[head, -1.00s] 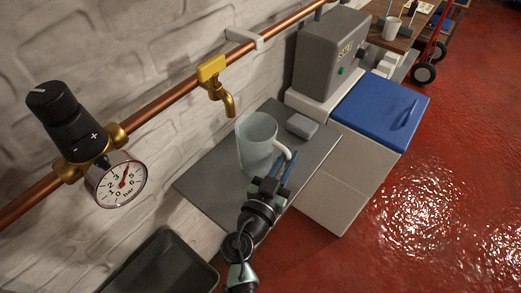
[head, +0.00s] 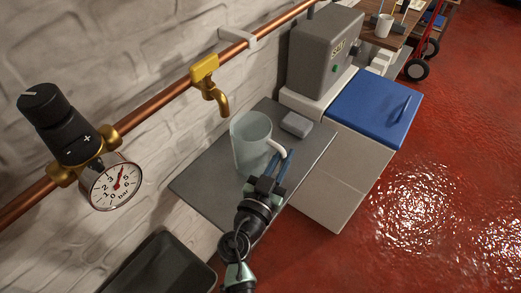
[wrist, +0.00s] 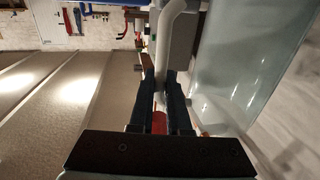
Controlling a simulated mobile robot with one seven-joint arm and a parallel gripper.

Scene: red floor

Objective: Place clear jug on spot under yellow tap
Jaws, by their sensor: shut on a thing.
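The clear jug (head: 251,141) is upright over the grey shelf (head: 208,187), just below and to the right of the yellow tap (head: 211,84). I cannot tell whether its base touches the shelf. My gripper (head: 277,169) is shut on the jug's white handle, on the right side of the jug. In the wrist view the handle (wrist: 172,40) runs down between my two dark fingers (wrist: 160,92), and the jug's clear wall (wrist: 235,60) fills the right. The spot under the tap is not visible; the jug may hide it.
A small grey block (head: 296,124) lies on the shelf behind the jug. A pressure gauge (head: 116,186) hangs on the copper pipe at left. A grey box (head: 323,52) and a blue-lidded unit (head: 376,105) stand beyond. A dark bin (head: 160,262) is below. Red floor is open at right.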

